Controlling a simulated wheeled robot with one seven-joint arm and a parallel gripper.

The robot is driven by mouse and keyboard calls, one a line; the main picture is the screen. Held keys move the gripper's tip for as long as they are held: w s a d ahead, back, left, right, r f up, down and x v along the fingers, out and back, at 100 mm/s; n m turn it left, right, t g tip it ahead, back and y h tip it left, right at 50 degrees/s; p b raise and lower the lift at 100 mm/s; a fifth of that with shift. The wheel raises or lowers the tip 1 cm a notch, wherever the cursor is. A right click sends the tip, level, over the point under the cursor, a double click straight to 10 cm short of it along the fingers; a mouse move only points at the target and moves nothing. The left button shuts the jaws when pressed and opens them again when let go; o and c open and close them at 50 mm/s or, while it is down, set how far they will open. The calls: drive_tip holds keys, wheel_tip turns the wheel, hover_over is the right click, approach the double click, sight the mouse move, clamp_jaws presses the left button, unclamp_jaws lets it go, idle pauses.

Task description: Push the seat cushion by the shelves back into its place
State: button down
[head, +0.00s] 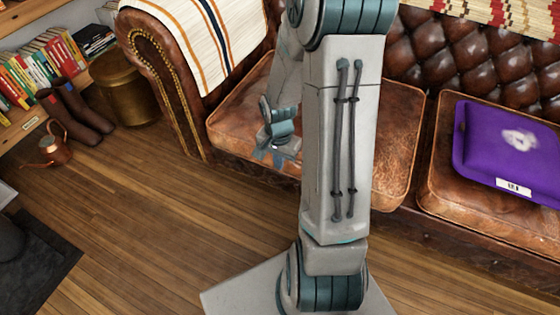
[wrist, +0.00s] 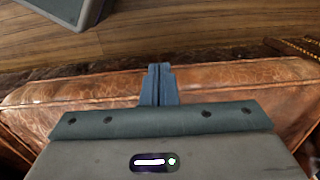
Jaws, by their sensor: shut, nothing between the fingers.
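The brown leather seat cushion by the shelves (head: 400,125) lies on the sofa, beside its left armrest. My arm hides its middle. A gap separates it from the right seat cushion (head: 430,190). My gripper (head: 268,155) is over or at the front part of the left cushion, pointing down. In the wrist view, my gripper (wrist: 158,68) is shut and empty, with its two fingers together across the cushion's piped front edge. The cushion (wrist: 235,78) spans the picture there. I cannot tell whether the fingers touch it.
A striped throw (head: 205,40) covers the left armrest. Shelves with books (head: 40,65), brown boots (head: 75,115), a copper watering can (head: 52,150) and a brass bin (head: 125,85) stand at left. The wooden floor in front is clear.

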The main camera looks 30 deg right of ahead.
drive_tip(key=w+d+f+b, duration=0.2)
drive_tip(key=d+f+b, duration=0.1)
drive_tip(key=f, duration=0.4)
drive_tip(key=shift+w+d+b, duration=0.15)
drive_tip(key=shift+w+b, duration=0.05)
drive_tip(key=shift+b, duration=0.2)
drive_tip(key=shift+w, duration=0.1)
